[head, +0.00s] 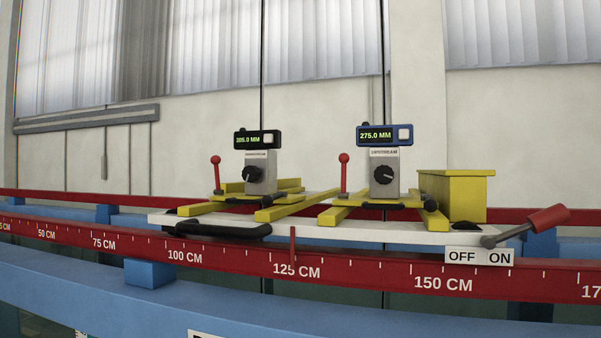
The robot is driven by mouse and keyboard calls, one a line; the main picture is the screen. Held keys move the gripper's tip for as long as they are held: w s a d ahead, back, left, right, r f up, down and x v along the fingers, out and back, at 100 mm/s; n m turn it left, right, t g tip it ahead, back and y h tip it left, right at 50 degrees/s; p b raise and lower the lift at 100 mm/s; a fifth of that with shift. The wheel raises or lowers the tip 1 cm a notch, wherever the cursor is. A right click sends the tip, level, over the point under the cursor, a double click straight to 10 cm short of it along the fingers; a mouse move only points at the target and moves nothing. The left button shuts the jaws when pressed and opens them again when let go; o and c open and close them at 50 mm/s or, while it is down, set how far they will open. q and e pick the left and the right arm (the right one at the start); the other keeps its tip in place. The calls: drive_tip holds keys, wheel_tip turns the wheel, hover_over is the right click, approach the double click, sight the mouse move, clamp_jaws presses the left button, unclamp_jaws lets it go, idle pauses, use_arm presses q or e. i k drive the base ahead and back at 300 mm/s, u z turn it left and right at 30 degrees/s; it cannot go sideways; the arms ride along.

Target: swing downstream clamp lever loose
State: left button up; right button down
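Two point gauges stand on a white carriage (390,236) across the flume rails. The left gauge (257,160) has a black display reading about 385.0 MM, blurred, and a small label that seems to read DOWNSTREAM. Beside it, on its left, a lever with a red ball knob (216,160) stands nearly upright; I take it as the downstream clamp lever. The right gauge (384,165) has a blue display reading 275.0 MM and a label that seems to read UPSTREAM. A similar red-knobbed lever (344,159) stands upright on its left. Neither gripper shows.
A red-handled lever (545,218) tilts up to the right by an OFF/ON plate (479,257). A yellow box (455,195) stands right of the gauges. A black handle (222,231) lies at the carriage's left front. A red scale rail (200,257) runs in front.

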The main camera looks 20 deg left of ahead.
sight(215, 160)
drive_tip(key=u, duration=1.05)
drive_tip(key=i, duration=0.1)
drive_tip(key=z, duration=1.35)
drive_tip(key=k, duration=0.3)
drive_tip(key=u, duration=0.65)
drive_tip(key=k, duration=0.9)
drive_tip(key=u, duration=1.2)
drive_tip(key=i, duration=1.05)
drive_tip(key=z, duration=0.55)
